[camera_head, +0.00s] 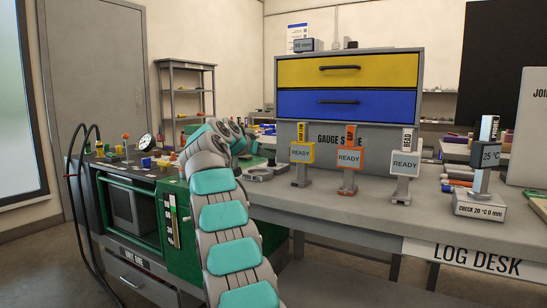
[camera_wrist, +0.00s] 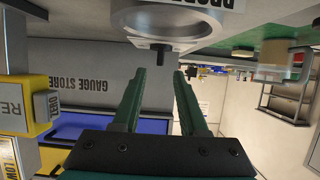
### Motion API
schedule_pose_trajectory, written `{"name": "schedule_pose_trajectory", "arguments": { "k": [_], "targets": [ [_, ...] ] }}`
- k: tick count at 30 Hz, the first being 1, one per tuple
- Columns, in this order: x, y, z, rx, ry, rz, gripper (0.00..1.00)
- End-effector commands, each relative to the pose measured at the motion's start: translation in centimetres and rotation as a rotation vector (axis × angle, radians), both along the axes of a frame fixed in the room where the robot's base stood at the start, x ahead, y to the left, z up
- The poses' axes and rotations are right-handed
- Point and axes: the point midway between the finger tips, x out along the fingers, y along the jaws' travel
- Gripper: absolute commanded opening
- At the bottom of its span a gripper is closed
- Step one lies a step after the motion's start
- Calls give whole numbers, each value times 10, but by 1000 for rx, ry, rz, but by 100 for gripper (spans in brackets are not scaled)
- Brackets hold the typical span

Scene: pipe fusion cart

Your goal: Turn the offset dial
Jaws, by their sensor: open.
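My gripper (camera_wrist: 160,73) is open in the wrist view, its two green fingers apart with nothing between them. Just beyond the fingertips is a grey round ring-shaped fixture (camera_wrist: 205,43) with a short dark peg (camera_wrist: 160,48) on it. My arm hides the gripper's fingers in the head view.
A temperature stand (camera_head: 480,203) is at right. The green fusion cart (camera_head: 180,222) is left of my arm.

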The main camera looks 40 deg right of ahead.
Motion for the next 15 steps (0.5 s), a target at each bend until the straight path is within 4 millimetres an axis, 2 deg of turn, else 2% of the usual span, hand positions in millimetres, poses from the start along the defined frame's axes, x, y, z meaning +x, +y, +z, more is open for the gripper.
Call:
{"name": "schedule_pose_trajectory", "arguments": {
  "k": [9, 15],
  "targets": [
    [16, -39, -14, 0, 0, 0, 42],
    [21, -52, -20, -1, -2, 1, 42]
  ]
}}
